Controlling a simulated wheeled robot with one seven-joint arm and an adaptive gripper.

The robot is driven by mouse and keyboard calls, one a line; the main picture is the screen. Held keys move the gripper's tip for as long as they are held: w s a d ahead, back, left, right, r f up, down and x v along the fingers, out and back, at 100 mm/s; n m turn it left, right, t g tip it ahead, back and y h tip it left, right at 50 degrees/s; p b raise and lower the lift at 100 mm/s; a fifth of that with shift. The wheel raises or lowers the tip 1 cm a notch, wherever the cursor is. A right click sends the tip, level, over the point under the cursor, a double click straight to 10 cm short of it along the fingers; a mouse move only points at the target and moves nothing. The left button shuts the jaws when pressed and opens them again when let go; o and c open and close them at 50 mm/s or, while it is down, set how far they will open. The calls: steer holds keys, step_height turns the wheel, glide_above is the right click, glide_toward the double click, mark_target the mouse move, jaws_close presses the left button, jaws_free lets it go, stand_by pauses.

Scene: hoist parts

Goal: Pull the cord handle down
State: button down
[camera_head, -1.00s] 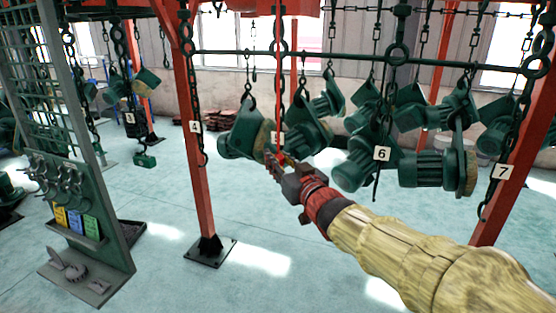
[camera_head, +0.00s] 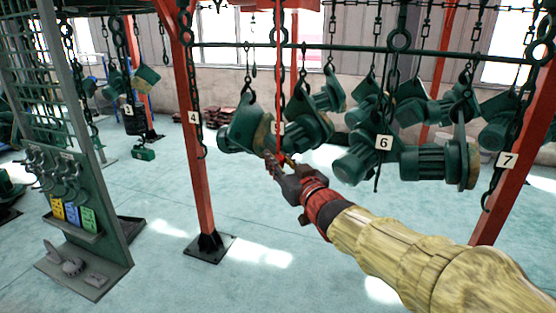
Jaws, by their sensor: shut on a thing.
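A thin red cord (camera_head: 280,75) hangs straight down from the red structure at the top centre. My gripper (camera_head: 279,162) is at its lower end, shut on the cord handle (camera_head: 283,158), a small red piece mostly hidden by the fingers. My arm reaches in from the lower right. Green hoist motors hang just behind the gripper, one with the partly hidden tag 5 (camera_head: 276,128).
Green hoists hang from chains at the centre and right, with tags 6 (camera_head: 383,142) and 7 (camera_head: 507,160). A red post (camera_head: 196,150) stands left of the gripper. A grey tool rack (camera_head: 80,190) stands at far left. The floor between is clear.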

steer(key=shift+f, duration=0.2)
steer(key=c, duration=1.5)
jaws_free()
steer(key=shift+r, duration=0.1)
steer(key=shift+c, duration=0.2)
steer(key=v, duration=1.2)
